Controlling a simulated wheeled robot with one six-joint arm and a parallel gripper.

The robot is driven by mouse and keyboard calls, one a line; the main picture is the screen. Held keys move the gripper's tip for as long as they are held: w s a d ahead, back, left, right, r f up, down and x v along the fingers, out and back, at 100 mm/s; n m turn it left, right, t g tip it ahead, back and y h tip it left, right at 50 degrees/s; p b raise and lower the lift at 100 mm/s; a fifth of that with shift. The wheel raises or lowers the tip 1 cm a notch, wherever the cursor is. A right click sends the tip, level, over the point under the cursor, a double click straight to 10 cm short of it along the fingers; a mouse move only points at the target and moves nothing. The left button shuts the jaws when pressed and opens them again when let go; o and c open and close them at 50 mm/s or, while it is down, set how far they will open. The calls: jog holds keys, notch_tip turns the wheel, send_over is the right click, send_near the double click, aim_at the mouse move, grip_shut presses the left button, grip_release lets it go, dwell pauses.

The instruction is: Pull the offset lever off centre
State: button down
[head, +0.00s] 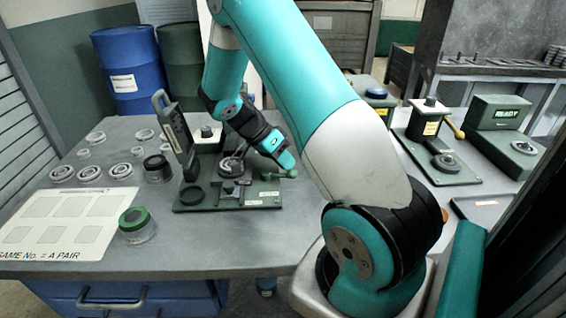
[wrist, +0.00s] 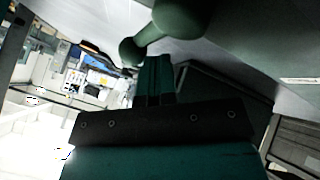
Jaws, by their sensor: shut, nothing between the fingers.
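The offset lever is likely the green, ball-ended bar (head: 291,173) at the right side of the dark green fixture (head: 222,205) in the head view. In the wrist view a dark green bar with rounded knobs (wrist: 180,18) lies just beyond my fingertips. My gripper (head: 288,163) points down toward the lever from above. In the wrist view my gripper (wrist: 154,62) has its fingers together, with nothing visible between them. The fingertips are close to the smaller knob (wrist: 131,51); I cannot tell whether they touch it.
Several metal rings (head: 119,170) lie at the table's left. A green-lidded jar (head: 137,225) stands by a white marked board (head: 62,225). An upright green plate (head: 177,135) rises at the fixture's left. A green "READY" unit (head: 503,113) is at the right.

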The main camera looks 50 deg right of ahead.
jog(key=shift+s+a, duration=0.4)
jog(key=shift+s+a+b, duration=0.1)
jog(key=shift+a+b, duration=0.1)
jog(key=shift+b, duration=0.1)
dwell(0.4)
jog(key=w+d+r+p, duration=0.1)
jog(key=w+r+p, duration=0.5)
jog(key=r+p, duration=0.1)
jog(key=shift+d+r+p, duration=0.25)
jog(key=shift+r+p, duration=0.15)
jog(key=shift+p, duration=0.05)
jog(key=shift+d, duration=0.1)
jog(key=shift+w, duration=0.15)
